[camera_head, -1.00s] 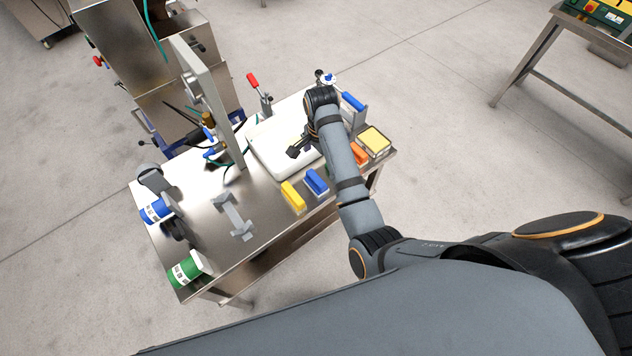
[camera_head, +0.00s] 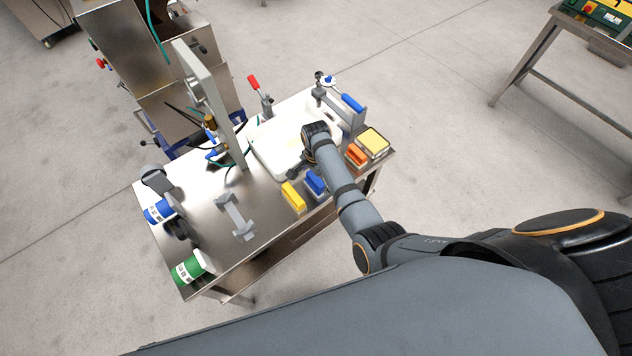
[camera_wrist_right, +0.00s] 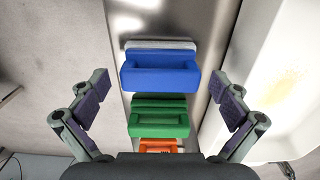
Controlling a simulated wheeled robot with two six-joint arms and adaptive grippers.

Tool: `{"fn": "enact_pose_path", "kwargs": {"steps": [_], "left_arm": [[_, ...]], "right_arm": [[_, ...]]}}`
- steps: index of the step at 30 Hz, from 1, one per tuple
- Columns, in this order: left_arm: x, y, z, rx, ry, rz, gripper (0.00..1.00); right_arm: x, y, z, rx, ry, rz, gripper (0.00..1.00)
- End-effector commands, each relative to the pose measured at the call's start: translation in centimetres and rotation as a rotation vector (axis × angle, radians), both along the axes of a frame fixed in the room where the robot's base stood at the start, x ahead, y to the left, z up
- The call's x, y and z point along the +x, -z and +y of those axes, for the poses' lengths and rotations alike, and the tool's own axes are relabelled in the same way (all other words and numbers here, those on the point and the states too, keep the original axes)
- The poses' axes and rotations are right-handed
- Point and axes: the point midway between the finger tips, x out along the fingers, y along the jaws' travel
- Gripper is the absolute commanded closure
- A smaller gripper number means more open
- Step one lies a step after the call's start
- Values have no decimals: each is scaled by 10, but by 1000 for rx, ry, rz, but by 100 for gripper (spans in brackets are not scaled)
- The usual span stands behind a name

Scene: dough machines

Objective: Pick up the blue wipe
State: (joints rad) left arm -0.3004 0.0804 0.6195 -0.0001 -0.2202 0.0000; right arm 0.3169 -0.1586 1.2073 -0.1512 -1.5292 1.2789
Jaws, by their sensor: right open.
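The blue wipe (camera_head: 315,184), a blue block with a raised grip on a pale base, lies near the front edge of the steel table, between a yellow one and my arm. In the right wrist view the blue wipe (camera_wrist_right: 160,72) sits centred ahead, between and beyond the open fingers. My right gripper (camera_head: 298,170) is just behind the wipe and is partly hidden by its own wrist. In the wrist view the right gripper (camera_wrist_right: 160,88) is open and empty, with a finger on each side. My left gripper is not in view.
A green wipe (camera_wrist_right: 159,117) and an orange one (camera_head: 356,155) lie in the same row, with a yellow one (camera_head: 293,197) on the other side. A white tray (camera_head: 268,160) stands behind. A grey bracket (camera_head: 236,216) and a green-labelled container (camera_head: 188,268) are at left.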

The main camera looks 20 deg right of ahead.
Motion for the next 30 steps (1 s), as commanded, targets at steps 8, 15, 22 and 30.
{"fn": "enact_pose_path", "kwargs": {"steps": [8, 15, 22, 30], "left_arm": [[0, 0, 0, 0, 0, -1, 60], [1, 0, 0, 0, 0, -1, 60], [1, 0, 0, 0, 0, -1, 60], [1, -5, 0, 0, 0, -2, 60]], "right_arm": [[0, 3, 0, 0, 0, -1, 4], [0, 3, 0, 0, 0, -1, 37], [0, 3, 0, 0, 0, -1, 57], [0, -3, 0, 0, -1, -1, 57]]}}
